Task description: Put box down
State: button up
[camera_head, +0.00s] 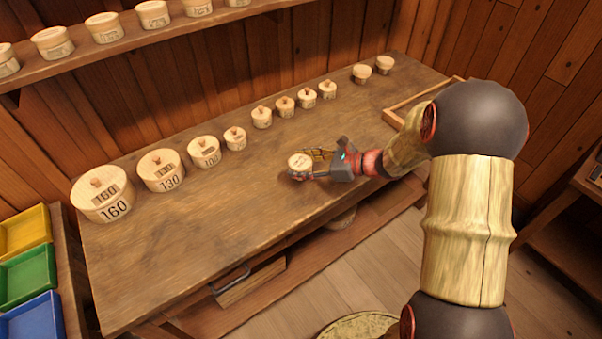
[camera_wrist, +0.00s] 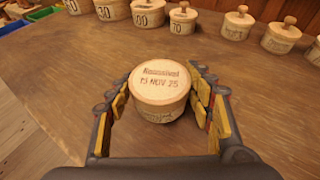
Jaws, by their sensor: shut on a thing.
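A small round pale wooden box (camera_wrist: 159,88) sits between the fingers of my gripper (camera_wrist: 160,105) in the wrist view. Its lid bears dark lettering that ends in "15 NOV 25". My gripper's fingers are shut on its two sides. In the head view the box (camera_head: 300,162) and my gripper (camera_head: 312,165) are low over the middle of the wooden workbench (camera_head: 200,250). I cannot tell whether the box's base touches the bench top.
A row of round lidded boxes runs along the back of the bench, from the large "160" box (camera_head: 103,199) to small ones at the right. An open wooden tray (camera_head: 398,113) lies at the right end. The bench front is clear. Coloured bins (camera_head: 28,268) stand at left.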

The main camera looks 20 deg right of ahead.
notch_tip(320, 180, down, 4)
jog(key=shift+w+r+b, duration=0.15)
jog(key=shift+r+b, duration=0.05)
jog(key=shift+b, duration=0.8)
jog(key=shift+r, duration=0.1)
jog(key=o, duration=1)
jog(key=shift+o, duration=0.2)
